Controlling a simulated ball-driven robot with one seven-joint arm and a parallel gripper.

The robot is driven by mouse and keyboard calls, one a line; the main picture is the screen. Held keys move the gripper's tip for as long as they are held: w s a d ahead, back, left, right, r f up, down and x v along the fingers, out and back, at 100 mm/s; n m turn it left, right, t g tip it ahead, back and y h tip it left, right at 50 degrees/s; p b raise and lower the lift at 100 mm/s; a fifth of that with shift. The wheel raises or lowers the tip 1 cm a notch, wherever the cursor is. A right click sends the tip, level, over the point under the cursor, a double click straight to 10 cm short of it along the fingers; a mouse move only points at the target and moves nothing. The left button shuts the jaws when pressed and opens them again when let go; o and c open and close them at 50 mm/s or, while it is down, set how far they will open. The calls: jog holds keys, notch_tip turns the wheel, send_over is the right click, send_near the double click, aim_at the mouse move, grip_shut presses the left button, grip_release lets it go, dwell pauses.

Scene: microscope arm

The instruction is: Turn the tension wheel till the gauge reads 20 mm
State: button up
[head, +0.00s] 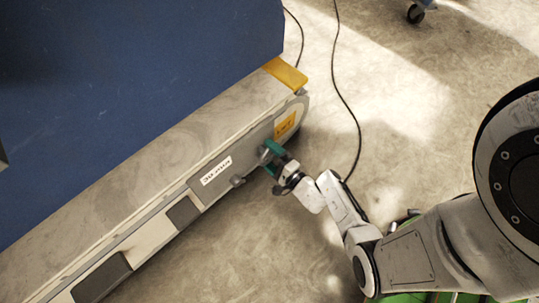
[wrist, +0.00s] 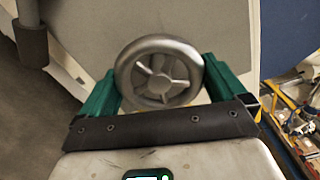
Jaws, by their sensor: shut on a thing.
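The tension wheel (wrist: 160,75) is a grey spoked wheel in the wrist view, standing out from a grey panel. My gripper (wrist: 159,68) has one green finger on each side of its rim and is shut on it. In the head view my gripper (head: 270,153) reaches the side of the long grey machine (head: 160,150) near its right end, and the wheel is mostly hidden behind the fingers. A white label (head: 216,170) with dark, upside-down lettering is on the machine's side. I cannot make out a gauge reading.
A small dark knob (head: 237,181) sticks out left of my gripper. An orange label (head: 285,126) is on its right. A blue panel (head: 120,90) covers the upper left. A black cable (head: 345,100) lies on the open concrete floor. Tools and boxes (wrist: 295,115) show at right in the wrist view.

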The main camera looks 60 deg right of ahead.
jog(key=m, duration=0.5)
jog(key=shift+f+m, duration=0.1)
jog(key=shift+m, duration=0.2)
jog(key=m, duration=0.4)
jog(key=shift+m+p, duration=0.3)
jog(key=shift+m, duration=0.1)
jog(key=o, duration=0.6)
jog(key=p+v, duration=0.2)
jog(key=v, duration=0.9)
